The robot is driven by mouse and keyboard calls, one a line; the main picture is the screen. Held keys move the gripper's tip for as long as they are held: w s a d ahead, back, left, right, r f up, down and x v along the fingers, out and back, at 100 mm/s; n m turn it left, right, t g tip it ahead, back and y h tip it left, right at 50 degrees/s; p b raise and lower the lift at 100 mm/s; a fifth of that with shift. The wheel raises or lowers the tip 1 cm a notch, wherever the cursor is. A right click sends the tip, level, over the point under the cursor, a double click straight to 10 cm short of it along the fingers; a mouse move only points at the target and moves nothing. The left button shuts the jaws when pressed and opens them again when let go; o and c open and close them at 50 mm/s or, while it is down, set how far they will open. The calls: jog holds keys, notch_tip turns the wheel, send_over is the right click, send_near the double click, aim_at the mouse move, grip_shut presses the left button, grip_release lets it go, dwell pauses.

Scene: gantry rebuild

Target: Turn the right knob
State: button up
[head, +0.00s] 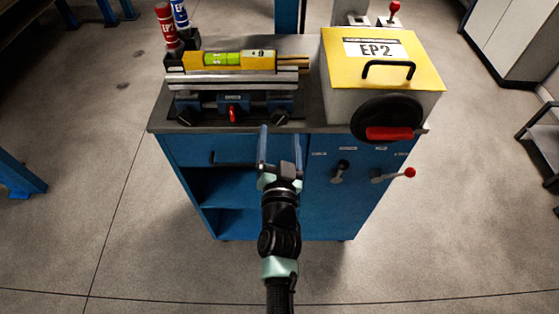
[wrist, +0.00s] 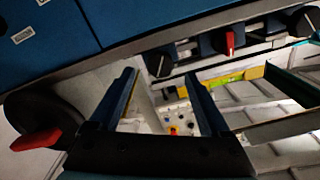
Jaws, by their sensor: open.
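The right knob (head: 278,117) is black and sits at the right end of the front of a blue-and-grey fixture on the cabinet top. It also shows in the wrist view (wrist: 159,64), where the scene appears upside down. A matching left knob (head: 192,118) is at the other end, with a red lever (head: 233,114) between them. My gripper (head: 281,145) is open and empty, in front of the cabinet just below the right knob. In the wrist view the two fingers (wrist: 160,76) point toward the right knob, and I see no contact.
A grey box with a yellow lid (head: 350,72) marked EP2 stands to the right, with a black handwheel (head: 400,111) on its front. A dark knob (head: 340,170) and a red-tipped lever (head: 397,174) are on the blue cabinet (head: 330,210).

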jog(key=s, duration=0.8)
